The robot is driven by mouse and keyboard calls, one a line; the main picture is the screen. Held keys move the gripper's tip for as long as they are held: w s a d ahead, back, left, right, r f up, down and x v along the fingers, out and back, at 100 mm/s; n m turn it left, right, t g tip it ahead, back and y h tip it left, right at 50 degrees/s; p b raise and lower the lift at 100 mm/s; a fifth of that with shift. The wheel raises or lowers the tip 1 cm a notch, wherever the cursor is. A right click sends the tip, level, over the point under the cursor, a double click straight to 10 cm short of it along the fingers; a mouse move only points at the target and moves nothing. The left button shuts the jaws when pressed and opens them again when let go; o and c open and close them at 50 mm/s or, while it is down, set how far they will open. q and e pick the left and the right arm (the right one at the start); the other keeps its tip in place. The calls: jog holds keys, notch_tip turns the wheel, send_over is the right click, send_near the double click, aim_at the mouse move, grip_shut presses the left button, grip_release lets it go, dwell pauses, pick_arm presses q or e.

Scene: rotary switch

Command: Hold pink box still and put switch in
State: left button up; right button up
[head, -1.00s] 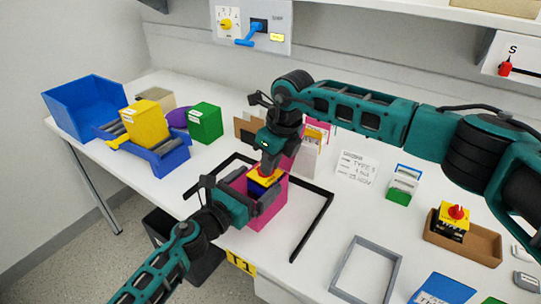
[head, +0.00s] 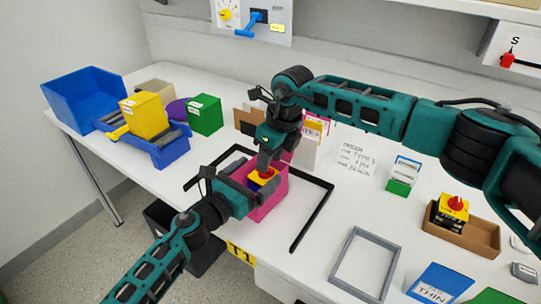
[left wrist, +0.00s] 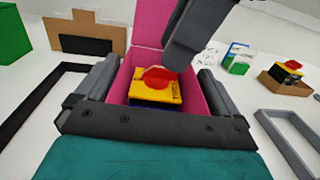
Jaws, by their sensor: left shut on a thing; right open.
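The pink box (head: 270,204) stands open on the table inside a black corner frame (head: 318,215). My left gripper (head: 243,186) is shut on it, with one finger along each side in the left wrist view. The switch, a yellow block with a red knob (left wrist: 156,90) and a dark lower part, sits inside the box, its top below the rim. It also shows in the head view (head: 263,177), partly hidden.
Another yellow switch (head: 452,212) lies in a brown tray (head: 468,236) at the right. A grey frame (head: 366,262) is near the front. A cardboard piece (head: 245,122) and white cartons stand behind the box. Blue bins (head: 85,105) and a green box (head: 204,114) are at the left.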

dwell(0.6)
notch_tip(320, 180, up, 8)
dwell(0.8)
pick_arm(q)
jog(key=o, duration=0.7)
jog(key=shift+c, duration=0.2)
jog(key=shift+a, duration=0.1)
